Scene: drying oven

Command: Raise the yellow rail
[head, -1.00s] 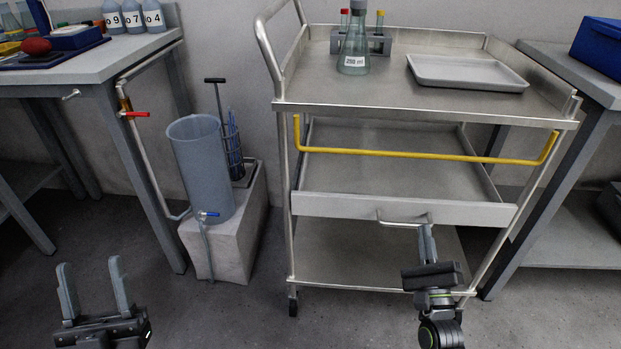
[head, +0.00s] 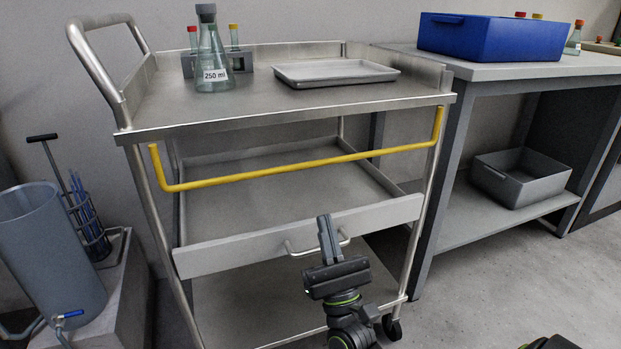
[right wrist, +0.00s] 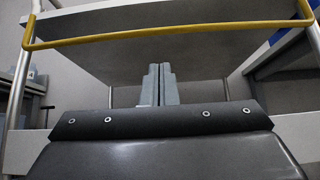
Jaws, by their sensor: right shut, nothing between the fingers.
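The yellow rail (head: 300,171) is a long bar with upturned ends at the front of the steel cart (head: 148,132). It hangs below the cart's top edge and above the middle shelf. In the right wrist view the rail (right wrist: 170,31) spans the upper part of the picture, above the fingers. My right gripper (head: 325,222) is shut and empty, pointing up. It is below the rail, apart from it, in front of the grey drawer panel (head: 250,245) and close to its handle (head: 291,248). In the right wrist view its fingers (right wrist: 159,72) are together. My left gripper is out of view.
On the cart top stand a 250 ml flask (head: 213,60) and a shallow tray (head: 335,72). To the left are a grey cylinder (head: 45,245) and a stone block. A bench with a blue box (head: 490,38) stands at right, with a grey bin (head: 520,177) below.

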